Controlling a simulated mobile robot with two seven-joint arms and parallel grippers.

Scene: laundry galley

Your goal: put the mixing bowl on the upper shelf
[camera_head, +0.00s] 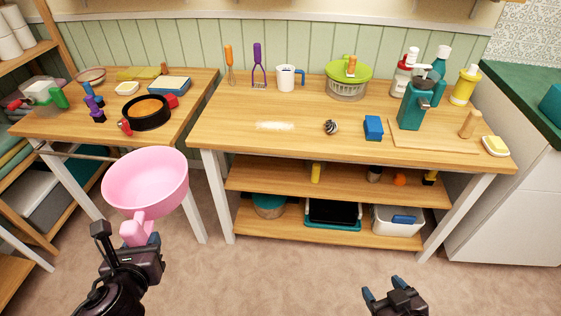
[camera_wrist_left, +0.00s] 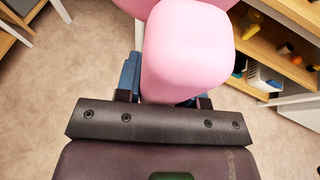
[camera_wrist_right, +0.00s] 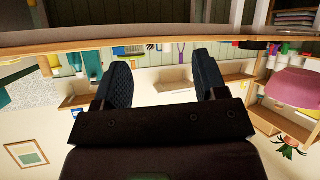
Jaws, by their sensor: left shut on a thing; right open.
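The pink mixing bowl (camera_head: 146,180) is in the air at the left of the head view, in front of the left-hand table. Its handle is between the jaws of my left gripper (camera_head: 139,238), which is shut on it. The handle fills the middle of the left wrist view (camera_wrist_left: 185,50). The bowl also shows at the right edge of the right wrist view (camera_wrist_right: 297,88). My right gripper (camera_head: 384,288) is open and empty, low in front of the workbench. Under the workbench top, the upper shelf (camera_head: 270,181) holds a few small items at its middle and right.
The lower shelf (camera_head: 250,226) holds a round container, a dark tray and a white bin (camera_head: 399,221). The workbench top (camera_head: 225,125) holds a green-lidded spinner, bottles and a blue block. Pale table legs stand either side of the shelves. The upper shelf's left part is clear.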

